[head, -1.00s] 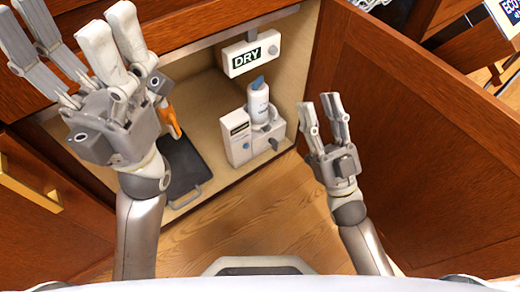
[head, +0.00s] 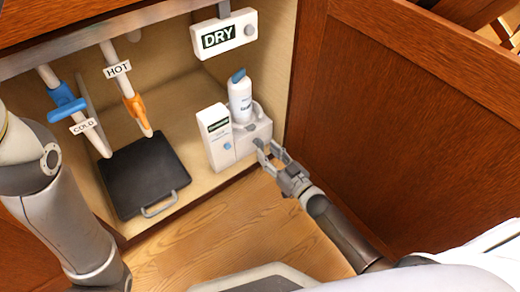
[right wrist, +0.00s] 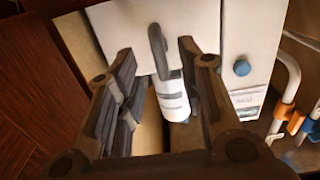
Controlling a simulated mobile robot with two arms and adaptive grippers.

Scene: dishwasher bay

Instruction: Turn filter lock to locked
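A white unit (head: 222,158) with a small dark label and a blue button stands on the cabinet floor. A grey lever on its front, which I take for the filter lock, shows in the right wrist view (right wrist: 157,50) as a hooked bar. My right gripper (head: 268,151) is at the unit's front right. In the right wrist view its open fingers (right wrist: 156,60) stand on either side of the lever, with no clear grip on it. In the head view the fingertips partly hide the lever. My left gripper is out of view; only its arm shows at the left.
A white bottle (head: 240,100) with a blue top stands in the unit. A DRY box (head: 224,35) hangs above. Left are a blue COLD valve (head: 66,102), an orange HOT valve (head: 135,106) and a black tray (head: 143,178). A wooden door (head: 390,130) bounds the right.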

